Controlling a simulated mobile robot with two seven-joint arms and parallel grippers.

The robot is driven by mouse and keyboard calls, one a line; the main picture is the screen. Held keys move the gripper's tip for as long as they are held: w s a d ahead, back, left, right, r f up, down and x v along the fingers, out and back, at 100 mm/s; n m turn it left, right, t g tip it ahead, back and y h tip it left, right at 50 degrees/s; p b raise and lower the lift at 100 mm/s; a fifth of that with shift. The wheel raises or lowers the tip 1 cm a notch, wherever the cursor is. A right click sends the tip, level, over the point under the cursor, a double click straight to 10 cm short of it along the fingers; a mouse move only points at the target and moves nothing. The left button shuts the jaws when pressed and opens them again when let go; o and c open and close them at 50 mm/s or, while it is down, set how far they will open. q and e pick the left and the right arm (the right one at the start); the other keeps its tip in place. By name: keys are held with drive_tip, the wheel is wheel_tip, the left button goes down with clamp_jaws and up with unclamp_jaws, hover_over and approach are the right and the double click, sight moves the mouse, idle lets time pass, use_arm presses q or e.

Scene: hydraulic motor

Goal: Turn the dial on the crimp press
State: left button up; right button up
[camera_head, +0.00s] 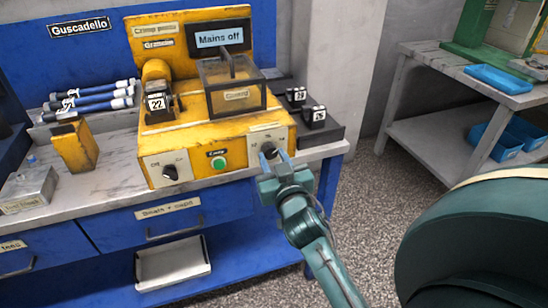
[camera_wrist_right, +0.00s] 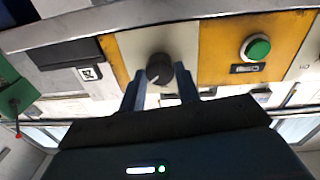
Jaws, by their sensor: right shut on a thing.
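The crimp press (camera_head: 205,130) is a yellow machine on the bench, with a "Mains off" display (camera_head: 220,38). Its front has a left dial (camera_head: 171,172), a green button (camera_head: 219,162) and a right dial (camera_head: 268,151) on a pale plate. The right dial shows as a dark knob in the right wrist view (camera_wrist_right: 160,68). My right gripper (camera_head: 273,156) is at this right dial, with a blue finger on either side, shut on it. The fingers partly hide the dial in the head view. My left gripper is not in view.
A clear-sided guard (camera_head: 233,98) and a black block marked 22 (camera_head: 158,103) sit on the press. Black numbered blocks (camera_head: 314,117) stand on a dark base to its right. Blue-handled tools (camera_head: 95,100) lie at left. A side table (camera_head: 440,60) stands at right.

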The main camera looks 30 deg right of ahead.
drive_tip(key=n+p, duration=0.1)
drive_tip(key=n, duration=0.1)
drive_tip(key=shift+r+n, duration=0.15)
drive_tip(key=shift+n, duration=0.25)
drive_tip(key=n+p, duration=0.1)
drive_tip(key=n, duration=0.2)
drive_tip(key=shift+n, duration=0.3)
drive_tip(key=n, duration=0.3)
drive_tip(key=shift+n+t+p, duration=0.4)
drive_tip(key=n, duration=0.2)
drive_tip(key=shift+n+y, duration=0.4)
drive_tip(key=n+p, duration=0.1)
drive_tip(key=n, duration=0.2)
drive_tip(key=shift+d, duration=0.1)
drive_tip(key=n, duration=0.4)
drive_tip(key=shift+n+y+p, duration=0.3)
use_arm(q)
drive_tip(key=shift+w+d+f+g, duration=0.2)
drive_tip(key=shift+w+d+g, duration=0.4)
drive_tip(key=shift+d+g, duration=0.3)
use_arm(e)
drive_tip(key=shift+n, duration=1.5)
